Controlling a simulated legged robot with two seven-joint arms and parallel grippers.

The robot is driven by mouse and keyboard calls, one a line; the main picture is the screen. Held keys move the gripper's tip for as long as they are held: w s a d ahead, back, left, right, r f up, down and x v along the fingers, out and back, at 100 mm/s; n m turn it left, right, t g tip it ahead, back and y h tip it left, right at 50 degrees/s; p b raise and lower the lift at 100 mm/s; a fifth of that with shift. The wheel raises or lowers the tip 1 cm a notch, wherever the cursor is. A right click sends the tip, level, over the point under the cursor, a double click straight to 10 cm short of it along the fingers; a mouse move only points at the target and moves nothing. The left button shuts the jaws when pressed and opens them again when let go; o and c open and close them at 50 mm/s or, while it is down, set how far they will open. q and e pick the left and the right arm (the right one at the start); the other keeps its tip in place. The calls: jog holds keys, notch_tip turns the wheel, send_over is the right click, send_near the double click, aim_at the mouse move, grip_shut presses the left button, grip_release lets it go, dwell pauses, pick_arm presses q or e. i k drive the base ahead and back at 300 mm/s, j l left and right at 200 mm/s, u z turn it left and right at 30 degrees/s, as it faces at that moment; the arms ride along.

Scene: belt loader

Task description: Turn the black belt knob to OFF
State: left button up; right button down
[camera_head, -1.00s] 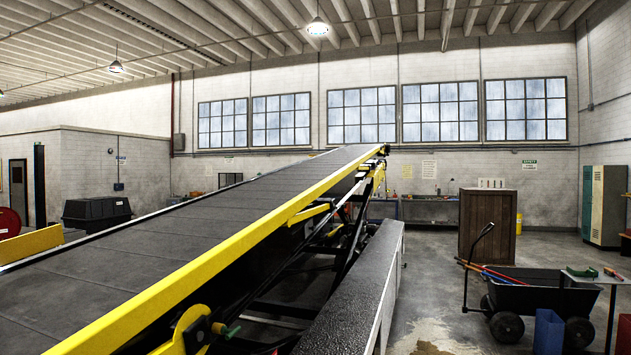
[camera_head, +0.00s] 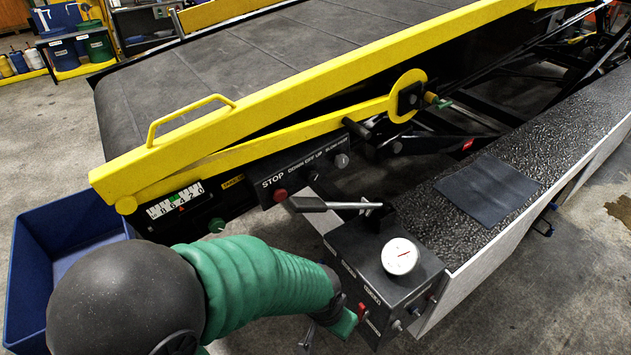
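A black control panel (camera_head: 300,172) hangs under the yellow rail, lettered STOP, with smaller words that seem to read DOWN OFF UP and SLOW FAST. A red button (camera_head: 280,195) sits under STOP. A small dark knob (camera_head: 313,176) sits to its right, and a greyer knob (camera_head: 342,160) farther right. I cannot read where either knob points. My green-sleeved arm comes in from the left, below the panel and apart from it. My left gripper (camera_head: 344,324) is at its end, beside the dark gauge box; its fingers are too hidden to read. My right gripper is out of view.
The gauge box (camera_head: 372,262) carries a round white dial (camera_head: 400,257), a red lever (camera_head: 362,312) and a grey handle (camera_head: 320,204) reaching left below the panel. A yellow grab handle (camera_head: 185,118) stands on the rail. A blue bin (camera_head: 40,235) is at left.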

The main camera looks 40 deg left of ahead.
aim_at(313, 177)
jog(key=i+j+u, duration=0.15)
jog(key=u, duration=0.9)
